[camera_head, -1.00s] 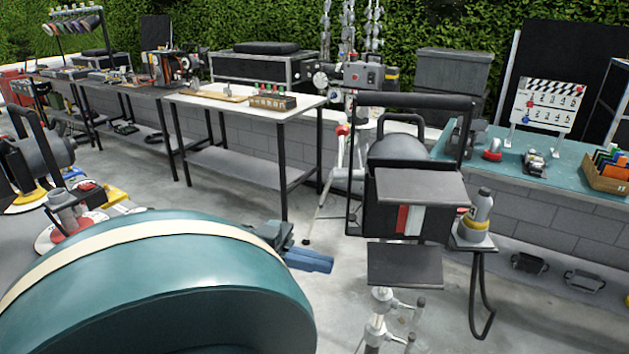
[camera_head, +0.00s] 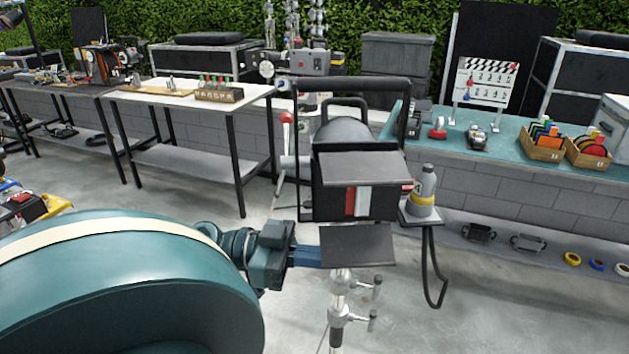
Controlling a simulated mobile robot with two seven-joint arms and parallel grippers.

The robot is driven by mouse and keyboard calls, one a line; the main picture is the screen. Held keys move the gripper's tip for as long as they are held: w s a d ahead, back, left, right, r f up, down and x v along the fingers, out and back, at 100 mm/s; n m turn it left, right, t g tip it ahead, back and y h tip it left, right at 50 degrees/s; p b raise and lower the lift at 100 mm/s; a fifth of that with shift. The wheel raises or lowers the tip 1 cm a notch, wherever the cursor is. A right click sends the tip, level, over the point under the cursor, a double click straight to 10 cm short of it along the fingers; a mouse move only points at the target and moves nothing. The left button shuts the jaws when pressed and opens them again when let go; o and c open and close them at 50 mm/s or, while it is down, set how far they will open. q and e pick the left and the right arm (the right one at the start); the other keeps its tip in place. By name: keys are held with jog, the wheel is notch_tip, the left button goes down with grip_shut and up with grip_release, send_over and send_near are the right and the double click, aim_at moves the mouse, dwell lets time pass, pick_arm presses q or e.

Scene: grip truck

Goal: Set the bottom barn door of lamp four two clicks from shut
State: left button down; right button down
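A black lamp head (camera_head: 326,192) with a looped handle stands on a metal stand at the middle of the head view. Its top barn door (camera_head: 358,170) sticks out above the lens opening, and its bottom barn door (camera_head: 357,245) sticks out below. A red and white striped patch shows between them. No lamp number is readable. My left gripper (camera_head: 306,257) comes in from the left, its blue fingers at the left edge of the bottom door. I cannot tell whether they touch it or how far apart they are. My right gripper is not in view.
A grey bottle-shaped thing with a yellow band (camera_head: 424,195) sits right of the lamp, a cable hanging below. A white-topped table (camera_head: 150,97) stands behind left. A teal-topped bench (camera_head: 510,150) with a clapperboard (camera_head: 487,82) runs behind right. Floor at front right is clear.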

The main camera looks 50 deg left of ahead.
aim_at(325, 255)
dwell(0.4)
pick_arm(q)
jog(key=shift+d+r, duration=0.1)
jog(key=shift+r, duration=0.15)
jog(key=shift+s+d+r+p, duration=0.2)
jog(key=shift+d+r, duration=0.05)
jog(key=shift+r, duration=0.2)
jog(key=shift+s+d+r+p, duration=0.15)
jog(key=shift+d+r, duration=0.05)
jog(key=shift+r, duration=0.55)
jog(key=shift+s+d+f+b, duration=0.2)
jog(key=shift+d+f+b, duration=0.05)
jog(key=shift+f+b, duration=0.6)
jog(key=shift+r, duration=0.15)
jog(key=shift+a, duration=0.1)
